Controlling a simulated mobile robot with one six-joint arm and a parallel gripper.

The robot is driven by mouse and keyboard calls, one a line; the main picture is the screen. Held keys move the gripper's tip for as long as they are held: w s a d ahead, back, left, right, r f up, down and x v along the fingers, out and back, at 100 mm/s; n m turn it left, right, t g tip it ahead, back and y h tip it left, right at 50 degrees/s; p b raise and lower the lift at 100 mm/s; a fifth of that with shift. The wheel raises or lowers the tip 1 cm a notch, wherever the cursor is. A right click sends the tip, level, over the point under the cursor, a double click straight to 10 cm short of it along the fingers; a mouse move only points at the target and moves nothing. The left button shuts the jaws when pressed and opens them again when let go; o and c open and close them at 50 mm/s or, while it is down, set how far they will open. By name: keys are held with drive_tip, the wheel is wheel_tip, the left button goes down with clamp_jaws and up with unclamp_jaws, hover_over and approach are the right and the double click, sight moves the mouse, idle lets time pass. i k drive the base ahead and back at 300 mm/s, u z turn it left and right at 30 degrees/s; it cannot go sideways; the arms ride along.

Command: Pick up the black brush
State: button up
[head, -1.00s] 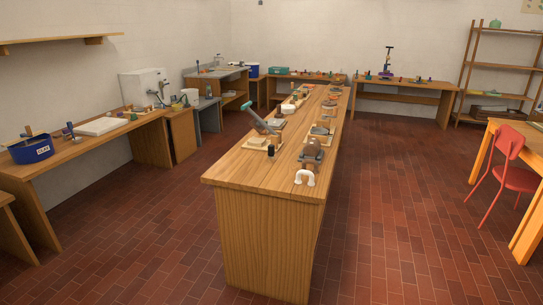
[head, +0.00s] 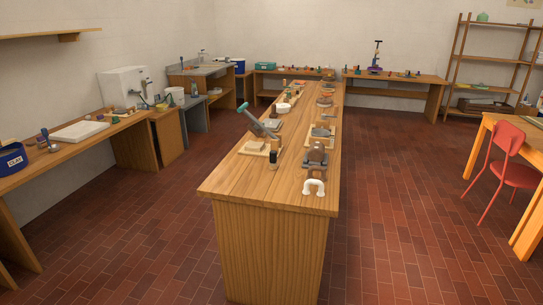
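I cannot make out the black brush for certain at this distance. A small dark upright object (head: 273,160) stands on the long wooden bench (head: 225,185), near its front end; I cannot tell whether it is the brush. Beside it on the left lies a pale block on a board (head: 256,147). A tool with a grey, teal-tipped handle (head: 257,123) slants up behind them. My gripper is not in view.
The front end of the long bench also holds a white arch-shaped object (head: 314,187) and a grey rounded object (head: 316,153). A side bench (head: 75,150) with a blue tub (head: 12,160) runs along the left. A red chair (head: 512,160) is right. The brick floor between is clear.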

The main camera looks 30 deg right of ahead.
sight(273, 154)
drive_tip(key=z, duration=0.1)
drive_tip(key=i, duration=1.2)
drive_tip(key=u, duration=0.3)
